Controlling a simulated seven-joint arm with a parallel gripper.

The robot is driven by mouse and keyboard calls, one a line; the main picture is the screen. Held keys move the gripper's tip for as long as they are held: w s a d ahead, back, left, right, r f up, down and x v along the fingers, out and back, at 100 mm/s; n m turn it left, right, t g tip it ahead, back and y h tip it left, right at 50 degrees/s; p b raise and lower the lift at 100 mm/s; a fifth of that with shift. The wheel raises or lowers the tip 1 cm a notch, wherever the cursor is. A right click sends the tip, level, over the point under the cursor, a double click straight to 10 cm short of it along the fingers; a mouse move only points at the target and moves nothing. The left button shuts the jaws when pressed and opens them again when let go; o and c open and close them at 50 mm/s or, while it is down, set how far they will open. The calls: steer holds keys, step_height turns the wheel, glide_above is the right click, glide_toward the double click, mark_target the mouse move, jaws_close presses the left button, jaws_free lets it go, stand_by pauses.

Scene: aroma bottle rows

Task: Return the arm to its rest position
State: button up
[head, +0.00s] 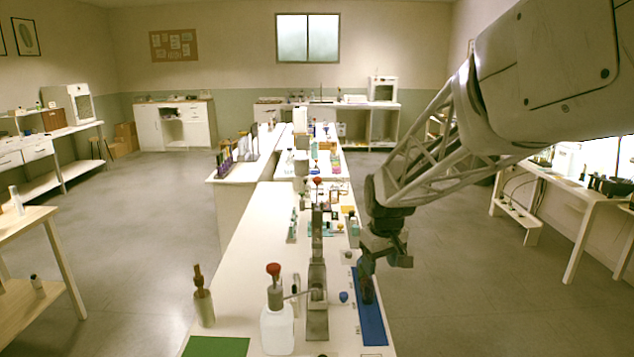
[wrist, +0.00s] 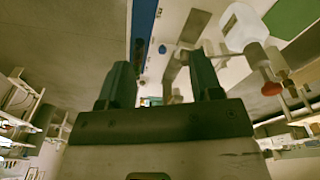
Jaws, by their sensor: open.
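My gripper (head: 367,290) hangs from my arm on the right side of the long bench in the head view. Its dark fingers point down over or beside the long blue mat (head: 373,325). In the wrist view, the two fingers of my gripper (wrist: 160,78) stand wide apart, with nothing held between them. The blue mat (wrist: 144,22) also shows there, beyond the fingers. I cannot tell the exact gap between the fingertips and the mat.
A metal stand (head: 317,295) and a white bottle with a red top (head: 277,328) stand left of my gripper. A brown-topped bottle (head: 204,305) and a green mat (head: 216,347) are farther left. Small bottles crowd the bench behind. Open floor (head: 455,265) lies to the right.

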steer(key=s+d+r+m, duration=0.1)
steer(key=s+r+m, duration=0.1)
steer(key=s, duration=1.4)
steer(key=s+d+r+m+t, duration=0.1)
steer(key=s+d+m, duration=0.1)
steer(key=s, duration=1.4)
steer(key=shift+s+d+r+m, duration=0.3)
steer(key=shift+s+r+m, duration=0.05)
steer(key=shift+m, duration=0.15)
stand_by(0.3)
